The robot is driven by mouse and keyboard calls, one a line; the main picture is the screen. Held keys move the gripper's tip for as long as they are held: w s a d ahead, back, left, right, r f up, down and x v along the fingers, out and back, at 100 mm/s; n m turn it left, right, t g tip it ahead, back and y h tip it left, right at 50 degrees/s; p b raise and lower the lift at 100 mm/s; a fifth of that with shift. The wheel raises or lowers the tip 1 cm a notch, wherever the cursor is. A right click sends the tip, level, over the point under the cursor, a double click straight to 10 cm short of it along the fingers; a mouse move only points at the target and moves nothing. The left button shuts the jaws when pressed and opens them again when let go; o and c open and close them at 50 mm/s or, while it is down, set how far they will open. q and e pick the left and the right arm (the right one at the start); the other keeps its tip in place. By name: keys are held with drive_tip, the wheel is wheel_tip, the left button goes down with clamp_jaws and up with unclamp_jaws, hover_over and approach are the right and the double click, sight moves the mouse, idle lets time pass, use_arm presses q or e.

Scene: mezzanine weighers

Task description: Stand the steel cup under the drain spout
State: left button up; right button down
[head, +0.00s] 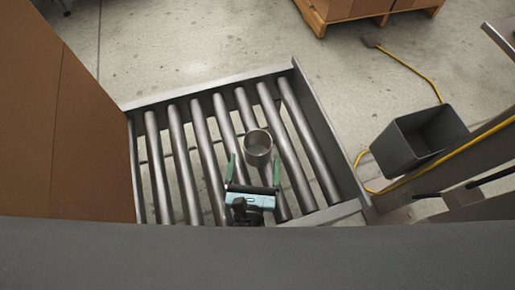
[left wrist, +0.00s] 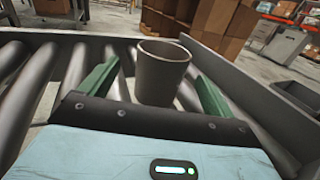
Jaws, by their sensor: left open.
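The steel cup (head: 258,147) stands upright and open-topped on the roller conveyor (head: 205,140) in the head view. In the left wrist view the cup (left wrist: 161,73) stands just ahead of my left gripper, between the lines of its two green fingers. My left gripper (head: 254,170) is open, with one finger to each side of the near part of the cup; I cannot tell whether either touches it. It also shows in the left wrist view (left wrist: 155,85). I cannot make out a drain spout in either view. My right gripper is not in view.
A brown cardboard box (head: 75,120) rises at the left of the rollers. A dark grey bin (head: 410,140) stands at the right near a yellow cable (head: 412,70). A pallet with boxes (head: 345,12) is at the back. Metal side rails border the rollers.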

use_arm(q)
hover_over(258, 149)
drive_tip(key=s, duration=0.3)
drive_tip(key=shift+w+a+r, duration=0.1)
drive_tip(key=shift+w+r, duration=0.05)
drive_tip(key=shift+w, duration=0.1)
drive_tip(key=c, duration=1.2)
drive_tip(key=shift+r, duration=0.2)
